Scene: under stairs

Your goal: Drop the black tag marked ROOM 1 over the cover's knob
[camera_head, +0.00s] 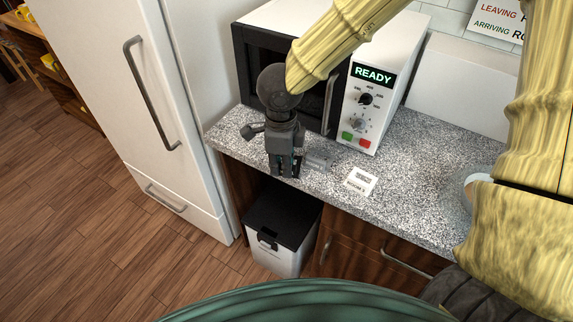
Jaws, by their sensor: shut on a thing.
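My gripper (283,172) points down just above the counter, in front of the microwave. Its fingers are close together and shut on a dark thing that I can hardly make out between them. I cannot read ROOM 1 on it.
The speckled counter (418,190) is mostly clear at the right. The white microwave (384,85) reads READY and stands close behind. A fridge (115,75) is at the left. A lidded bin (283,230) stands below. A pale round thing (477,181) is partly hidden by my arm.

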